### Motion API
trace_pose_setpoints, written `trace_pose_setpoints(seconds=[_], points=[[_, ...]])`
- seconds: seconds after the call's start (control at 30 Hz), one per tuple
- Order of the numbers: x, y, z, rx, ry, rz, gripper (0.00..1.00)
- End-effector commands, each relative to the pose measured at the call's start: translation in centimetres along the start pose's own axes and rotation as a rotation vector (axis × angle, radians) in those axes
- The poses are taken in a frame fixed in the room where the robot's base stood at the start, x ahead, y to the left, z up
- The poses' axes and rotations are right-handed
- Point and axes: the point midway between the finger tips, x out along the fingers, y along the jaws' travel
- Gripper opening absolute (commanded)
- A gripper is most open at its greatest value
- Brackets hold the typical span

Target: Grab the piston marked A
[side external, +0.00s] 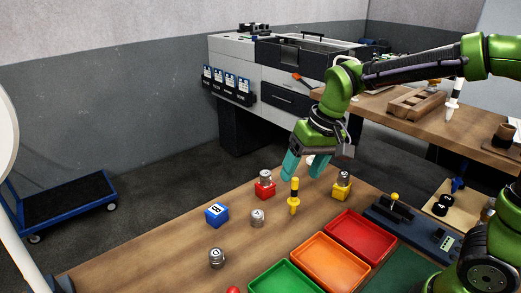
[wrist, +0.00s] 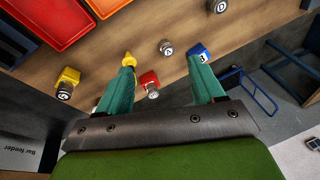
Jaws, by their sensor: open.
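Several metal pistons are on the wooden table. One piston (side external: 265,177) sits on a red block (side external: 265,190), and another (side external: 343,177) sits on a yellow block (side external: 341,192). A third piston (side external: 257,217) stands on the bare table, and a fourth (side external: 216,258) is nearer the front with a round letter mark. My gripper (side external: 304,169) is open and empty above the far part of the table. In the wrist view, the piston on the red block (wrist: 152,91) shows between my gripper's fingers (wrist: 161,68).
A yellow-handled tool (side external: 294,196) stands between the red and yellow blocks. A blue block (side external: 216,214) marked B is left of them. Green (side external: 262,284), orange (side external: 311,275) and red trays (side external: 338,253) lie at right front. A control box (side external: 411,228) stands beyond the trays.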

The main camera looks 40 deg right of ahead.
Motion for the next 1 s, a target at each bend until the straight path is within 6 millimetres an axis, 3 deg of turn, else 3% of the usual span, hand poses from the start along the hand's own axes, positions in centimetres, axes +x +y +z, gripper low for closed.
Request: trace_pose_setpoints(seconds=[0.1,0.3,0.4,0.5,0.57,0.67,1.0], points=[[3.1,-1.6,-3.1,0.001,-0.082,0.062,0.68],[7.9,-3.7,-7.4,0.017,-0.170,0.167,0.68],[9.1,-4.4,-8.9,0.037,-0.187,0.206,0.68],[8.6,-4.8,-10.1,0.061,-0.179,0.220,0.68],[7.9,-5.0,-10.5,0.073,-0.171,0.221,0.68],[8.5,-4.7,-9.9,0.088,-0.190,0.230,0.68],[15.3,-3.1,-8.5,0.089,-0.191,0.229,0.68]])
